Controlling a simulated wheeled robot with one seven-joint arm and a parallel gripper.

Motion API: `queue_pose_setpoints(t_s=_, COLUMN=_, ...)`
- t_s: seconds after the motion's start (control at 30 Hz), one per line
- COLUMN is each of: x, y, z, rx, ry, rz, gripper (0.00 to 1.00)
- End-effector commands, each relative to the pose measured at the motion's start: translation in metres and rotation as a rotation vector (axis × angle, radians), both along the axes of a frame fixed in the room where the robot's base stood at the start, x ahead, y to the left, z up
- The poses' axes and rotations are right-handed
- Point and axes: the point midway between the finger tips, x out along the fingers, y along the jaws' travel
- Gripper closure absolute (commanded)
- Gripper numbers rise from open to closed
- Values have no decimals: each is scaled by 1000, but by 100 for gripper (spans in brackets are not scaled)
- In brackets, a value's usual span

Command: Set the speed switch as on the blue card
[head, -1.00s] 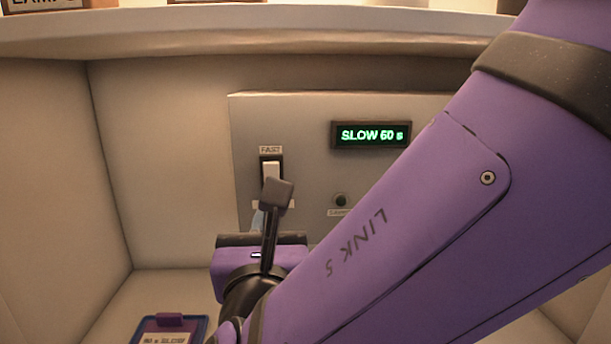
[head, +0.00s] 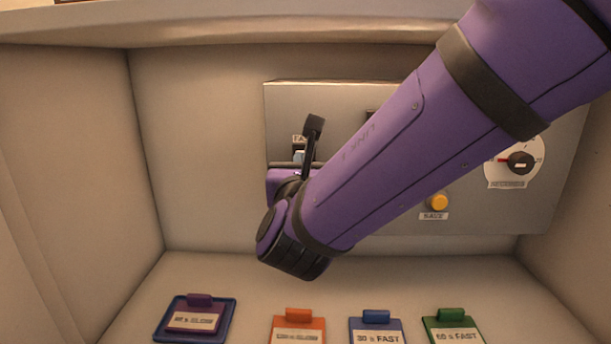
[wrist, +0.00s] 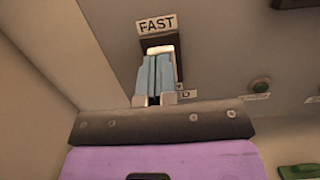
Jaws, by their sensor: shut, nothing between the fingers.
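The blue card (head: 376,328) stands on the floor of the bay in the head view and reads "30 s FAST", slightly blurred. The speed switch (wrist: 161,49) is in the wrist view under a FAST label (wrist: 158,24); a pale part of it shows in its dark slot just above my fingertips. My gripper (wrist: 159,62) is shut and empty, its pale blue fingers in front of the switch. I cannot tell whether they touch it. In the head view my gripper (head: 299,156) is partly behind my wrist, and my arm hides the display.
A purple card (head: 194,321) lies in a blue tray (head: 160,336) at left. An orange card (head: 299,326) and a green card (head: 453,327) flank the blue one. The grey panel (head: 350,215) also bears a yellow SAVE button (head: 437,202) and a dial (head: 520,162).

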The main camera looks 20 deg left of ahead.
Motion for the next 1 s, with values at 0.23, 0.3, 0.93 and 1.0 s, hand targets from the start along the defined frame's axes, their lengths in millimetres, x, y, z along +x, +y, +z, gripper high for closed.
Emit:
queue_pose_setpoints(t_s=0.23, x=6, y=1, z=1, rx=0, ry=0, rz=-1, gripper=100)
queue_pose_setpoints(t_s=0.3, x=5, y=1, z=1, rx=0, ry=0, rz=-1, gripper=100)
queue_pose_setpoints(t_s=0.93, x=19, y=3, z=10, rx=-47, ry=201, rz=-5, gripper=100)
queue_pose_setpoints(t_s=1.0, x=20, y=3, z=10, rx=-45, ry=199, rz=-6, gripper=100)
